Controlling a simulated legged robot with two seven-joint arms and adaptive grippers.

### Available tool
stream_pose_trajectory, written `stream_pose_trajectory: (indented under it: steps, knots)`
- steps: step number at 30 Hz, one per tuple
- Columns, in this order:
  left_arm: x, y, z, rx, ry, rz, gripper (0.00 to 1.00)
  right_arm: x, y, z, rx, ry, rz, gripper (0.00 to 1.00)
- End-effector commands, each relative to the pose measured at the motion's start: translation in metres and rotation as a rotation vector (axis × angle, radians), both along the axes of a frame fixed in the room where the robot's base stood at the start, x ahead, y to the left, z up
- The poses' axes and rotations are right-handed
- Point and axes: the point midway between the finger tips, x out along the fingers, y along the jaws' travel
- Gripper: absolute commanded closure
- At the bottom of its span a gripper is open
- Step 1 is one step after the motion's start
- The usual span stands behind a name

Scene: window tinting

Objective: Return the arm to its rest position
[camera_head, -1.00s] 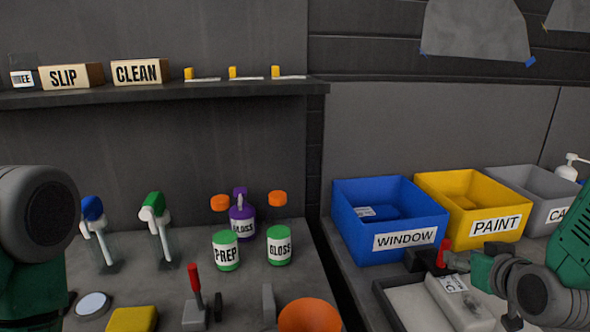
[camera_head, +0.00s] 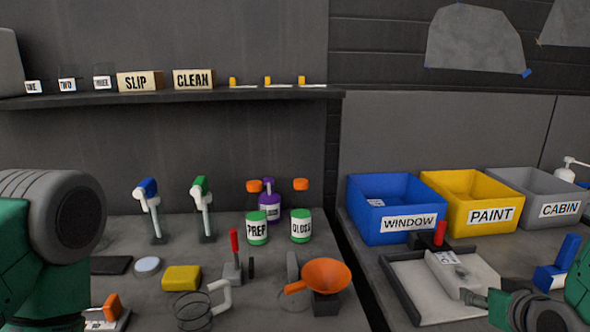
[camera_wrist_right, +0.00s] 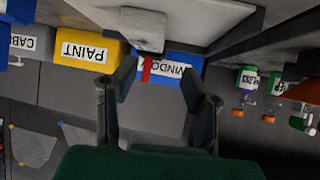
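My right gripper (camera_head: 476,297) is at the lower right in the head view, at the front right edge of a grey tray (camera_head: 412,303). In the right wrist view, where the scene is upside down, its two fingers (camera_wrist_right: 158,85) are spread with nothing held between them. A red-handled clamp (camera_wrist_right: 147,68) and the blue WINDOW bin (camera_wrist_right: 180,62) show beyond them. My left arm fills the lower left of the head view; its gripper is out of sight.
Bins labelled WINDOW (camera_head: 408,225), PAINT (camera_head: 490,216) and CABIN (camera_head: 560,210) stand behind the tray.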

Motion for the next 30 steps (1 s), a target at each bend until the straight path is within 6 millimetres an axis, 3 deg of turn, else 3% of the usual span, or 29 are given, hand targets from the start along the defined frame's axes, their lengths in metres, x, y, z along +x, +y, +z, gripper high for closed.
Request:
stream_pose_trajectory:
  steps: [8,14,17,21,25,30]
  knots:
    - [0.0,0.0,-0.006,0.0,-0.001,0.0,1.0,-0.036,0.017,-0.064,0.004,0.166,0.031,0.61]
    - [0.0,0.0,-0.012,0.0,0.0,0.0,1.0,-0.08,0.033,-0.13,0.011,0.351,0.06,0.61]
    - [0.0,0.0,-0.017,0.0,0.0,0.0,1.0,-0.123,0.046,-0.176,0.016,0.5,0.081,0.61]
    - [0.0,0.0,-0.023,0.0,0.0,0.0,1.0,-0.198,0.062,-0.235,0.022,0.726,0.108,0.61]
    - [0.0,0.0,-0.027,0.0,0.0,0.0,1.0,-0.251,0.072,-0.263,0.027,0.872,0.123,0.61]
    - [0.0,0.0,-0.028,0.0,0.0,0.0,1.0,-0.282,0.077,-0.275,0.029,0.957,0.128,0.61]
